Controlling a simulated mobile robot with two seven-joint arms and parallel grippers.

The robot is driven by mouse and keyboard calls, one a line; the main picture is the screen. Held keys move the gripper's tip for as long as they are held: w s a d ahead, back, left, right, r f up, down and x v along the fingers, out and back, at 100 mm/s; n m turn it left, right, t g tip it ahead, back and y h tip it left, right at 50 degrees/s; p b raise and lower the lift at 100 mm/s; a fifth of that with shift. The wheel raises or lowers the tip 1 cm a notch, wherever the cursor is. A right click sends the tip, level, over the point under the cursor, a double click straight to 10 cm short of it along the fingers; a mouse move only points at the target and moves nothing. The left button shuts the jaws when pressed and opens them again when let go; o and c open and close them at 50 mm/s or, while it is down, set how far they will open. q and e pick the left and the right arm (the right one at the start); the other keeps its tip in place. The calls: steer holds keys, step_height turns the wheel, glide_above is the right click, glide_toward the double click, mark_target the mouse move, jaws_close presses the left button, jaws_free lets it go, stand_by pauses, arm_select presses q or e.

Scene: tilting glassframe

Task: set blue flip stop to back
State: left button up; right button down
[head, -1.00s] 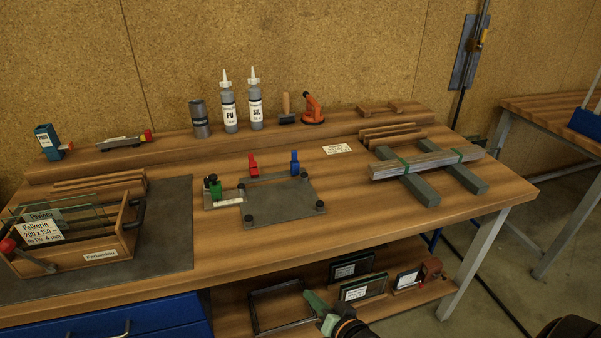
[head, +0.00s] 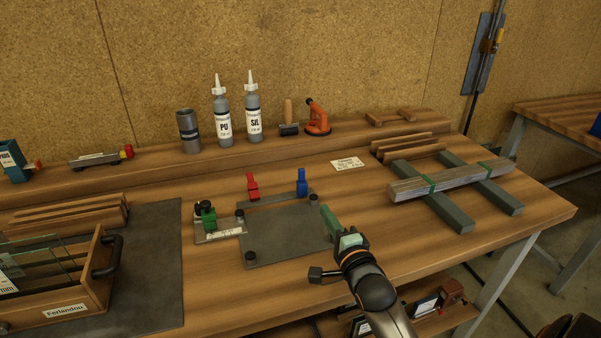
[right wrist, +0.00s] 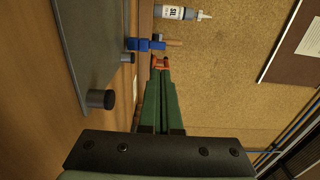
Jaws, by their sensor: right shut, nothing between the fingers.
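The blue flip stop (head: 301,183) stands upright at the back edge of the grey metal plate (head: 285,238), near its right end. It also shows in the right wrist view (right wrist: 146,44), beyond my fingertips. The red flip stop (head: 252,186) stands upright to its left, and a green clamp-like part (head: 206,215) sits at the plate's left. My right gripper (head: 327,212) has green fingers, shut and empty, over the plate's right edge, short of the blue stop. In the right wrist view the shut fingers (right wrist: 160,65) point toward the back ledge. My left gripper is not in view.
Black knobs stand on the plate, one (head: 250,257) at its front left. Bundled bars (head: 450,182) lie on grey supports to the right. A wooden glass rack (head: 85,285) is at left.

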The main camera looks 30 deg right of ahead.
mark_target(302, 174)
steer(key=shift+w, duration=0.15)
steer(key=x, duration=1.3)
steer(key=shift+w+r, duration=0.1)
steer(key=shift+w, duration=0.3)
steer(key=shift+w, duration=0.1)
